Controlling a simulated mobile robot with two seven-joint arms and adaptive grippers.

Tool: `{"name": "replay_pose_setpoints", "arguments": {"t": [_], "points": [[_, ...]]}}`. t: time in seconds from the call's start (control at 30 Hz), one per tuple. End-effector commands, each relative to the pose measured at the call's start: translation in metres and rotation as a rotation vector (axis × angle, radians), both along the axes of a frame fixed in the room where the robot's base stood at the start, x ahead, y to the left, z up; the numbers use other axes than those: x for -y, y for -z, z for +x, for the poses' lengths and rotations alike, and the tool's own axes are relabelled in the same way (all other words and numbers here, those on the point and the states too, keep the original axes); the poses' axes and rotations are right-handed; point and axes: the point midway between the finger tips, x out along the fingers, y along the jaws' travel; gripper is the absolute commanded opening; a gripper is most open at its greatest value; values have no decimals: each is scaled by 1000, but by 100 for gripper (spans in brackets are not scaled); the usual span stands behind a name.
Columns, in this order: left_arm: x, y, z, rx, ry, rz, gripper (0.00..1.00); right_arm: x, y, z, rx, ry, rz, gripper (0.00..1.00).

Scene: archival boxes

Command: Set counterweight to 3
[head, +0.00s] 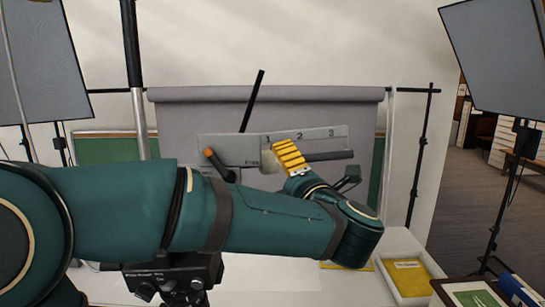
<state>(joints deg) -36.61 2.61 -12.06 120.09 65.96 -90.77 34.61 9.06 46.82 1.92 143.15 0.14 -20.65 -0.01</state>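A pale grey scale plate (235,148) marked 1, 2 and 3 stands in front of the grey backdrop. A dark horizontal rod (330,156) runs below the marks and sticks out to the right, under the 3. My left arm crosses the view from the left. My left gripper (290,160), with a yellow ribbed finger, is at the rod, just below and left of the 2. I cannot make out the counterweight for sure; the finger covers that part of the rod. Whether the fingers are closed on anything is not visible. My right gripper is not in view.
A thin black rod (252,100) slants up behind the plate. An orange-ended handle (210,153) is at its left. A white tray with a yellow box (408,278) stands at the lower right. Light stands (423,150) flank the setup. My forearm hides much of the table.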

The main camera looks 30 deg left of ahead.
Motion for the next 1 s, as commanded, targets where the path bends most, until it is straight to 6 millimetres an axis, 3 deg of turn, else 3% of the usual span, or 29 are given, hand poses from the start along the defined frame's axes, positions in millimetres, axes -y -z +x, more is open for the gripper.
{"name": "replay_pose_setpoints", "arguments": {"t": [0.1,0.33,0.77,1.0], "points": [[-19,-3,13,0,-4,1,86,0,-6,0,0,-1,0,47],[-43,-5,30,-2,-1,1,86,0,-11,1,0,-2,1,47],[-50,-5,35,-2,2,2,86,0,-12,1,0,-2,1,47],[-49,-5,35,-2,2,2,9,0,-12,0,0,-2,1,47]]}}
